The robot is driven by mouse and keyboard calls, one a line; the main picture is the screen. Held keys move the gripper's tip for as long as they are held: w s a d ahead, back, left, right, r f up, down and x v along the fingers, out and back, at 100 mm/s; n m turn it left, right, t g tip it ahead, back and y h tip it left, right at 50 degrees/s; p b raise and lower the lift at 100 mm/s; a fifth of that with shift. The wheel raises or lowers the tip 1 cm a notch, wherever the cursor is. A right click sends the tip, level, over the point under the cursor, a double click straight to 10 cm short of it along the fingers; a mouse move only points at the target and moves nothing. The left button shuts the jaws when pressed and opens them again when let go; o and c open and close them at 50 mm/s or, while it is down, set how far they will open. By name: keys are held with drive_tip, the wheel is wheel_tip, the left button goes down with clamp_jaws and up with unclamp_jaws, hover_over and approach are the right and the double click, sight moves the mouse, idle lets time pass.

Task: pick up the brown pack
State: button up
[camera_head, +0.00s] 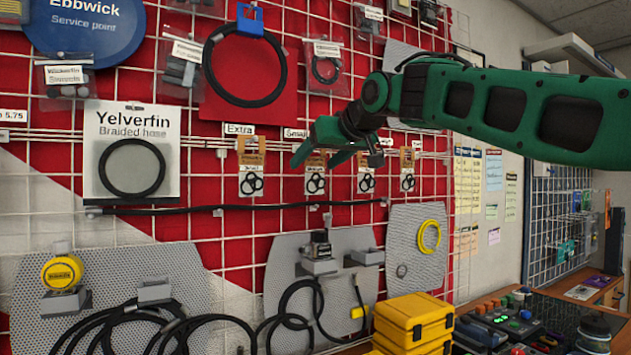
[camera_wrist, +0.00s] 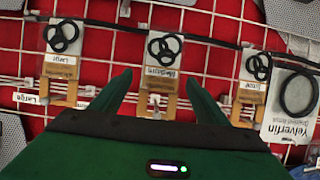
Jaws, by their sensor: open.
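Several small clear packs with brown card tops and black rings hang in a row on the red wall grid. In the head view they include a left pack (camera_head: 251,168), one just below my gripper (camera_head: 316,182), and two to the right (camera_head: 366,180), (camera_head: 407,172). Which one is the brown pack I cannot tell. My gripper (camera_head: 318,157) is open before the row. In the wrist view, a middle pack (camera_wrist: 161,64) lies between and ahead of the open fingertips (camera_wrist: 158,80), with other packs left (camera_wrist: 61,57) and right (camera_wrist: 251,80). Nothing shows held.
A braided hose pack (camera_head: 133,165) hangs at left, and a black bar (camera_head: 250,207) runs below the packs. Looped black hoses (camera_head: 130,325) hang lower. Yellow cases (camera_head: 412,318) stand on the bench at lower right. Open air lies in front of the grid.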

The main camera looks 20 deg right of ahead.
drive_tip(key=shift+x, duration=2.8)
drive_tip(key=c, duration=1.1)
drive_tip(key=shift+r, duration=0.2)
drive_tip(key=s+d, duration=0.1)
drive_tip(key=s, duration=0.5)
drive_tip(key=s+d, duration=0.1)
drive_tip(key=s, duration=0.4)
drive_tip(key=s+d+r, duration=0.1)
drive_tip(key=s, duration=0.5)
drive_tip(key=shift+s+d+r, duration=0.1)
drive_tip(key=shift+s+d, duration=0.15)
drive_tip(key=shift+s, duration=0.15)
